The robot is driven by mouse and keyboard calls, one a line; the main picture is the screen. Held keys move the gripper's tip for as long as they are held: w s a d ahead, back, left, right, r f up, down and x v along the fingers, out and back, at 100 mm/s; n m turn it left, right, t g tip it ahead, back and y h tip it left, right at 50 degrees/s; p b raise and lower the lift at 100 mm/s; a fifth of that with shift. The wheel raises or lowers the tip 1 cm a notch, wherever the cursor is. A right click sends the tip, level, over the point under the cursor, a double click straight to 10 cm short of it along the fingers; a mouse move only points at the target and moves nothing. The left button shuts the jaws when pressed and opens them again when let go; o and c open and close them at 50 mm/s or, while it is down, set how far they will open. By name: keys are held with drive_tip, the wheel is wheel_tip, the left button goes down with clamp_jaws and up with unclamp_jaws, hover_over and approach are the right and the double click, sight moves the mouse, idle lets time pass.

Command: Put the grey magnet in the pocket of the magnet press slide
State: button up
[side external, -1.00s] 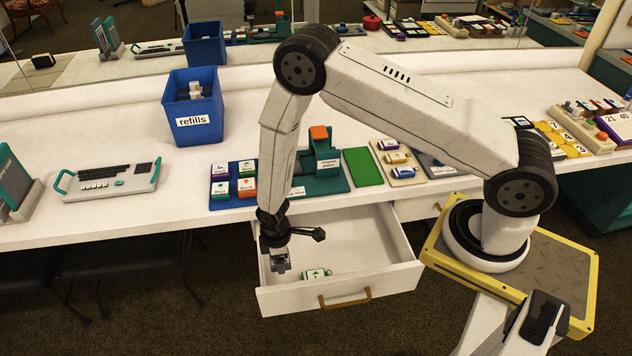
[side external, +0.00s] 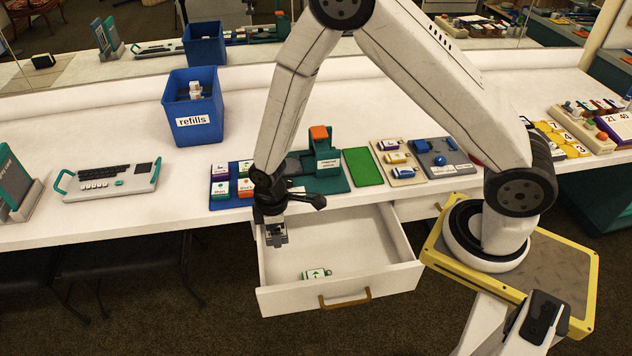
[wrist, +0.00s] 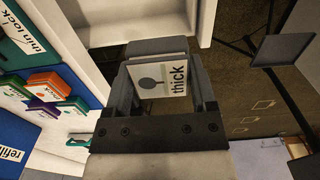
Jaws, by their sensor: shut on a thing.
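The grey magnet (wrist: 160,82), a block with a white face reading "thick" beside a grey mark, is held between the fingers of my gripper (wrist: 160,95) in the wrist view. In the side view my gripper (side external: 277,240) is shut and pointing down above the left part of the open drawer, apart from its floor. The magnet press (side external: 328,166), teal with an orange top, stands on the counter behind the drawer. My wrist partly covers the press's left side, and I cannot make out the slide's pocket.
The open drawer (side external: 368,298) holds a green-marked magnet (side external: 317,274). A blue tray (side external: 216,203) with several coloured magnets lies left of the press, partly behind my arm. A green mat (side external: 362,167) lies to its right. A blue refills bin (side external: 194,108) stands farther back.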

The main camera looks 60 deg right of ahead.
wheel_tip(320, 180, up, 9)
drive_tip(key=w+m, duration=0.1)
drive_tip(key=w+d+m, duration=0.1)
drive_tip(key=m, duration=0.1)
drive_tip(key=shift+d+f, duration=0.15)
drive_tip(key=shift+d, duration=0.05)
drive_tip(key=w+d+m, duration=0.5)
drive_tip(key=m, duration=2.8)
hover_over(288, 165)
wheel_tip(288, 165, down, 5)
drive_tip(key=shift+f, duration=0.15)
drive_tip(key=shift+f, duration=3.25)
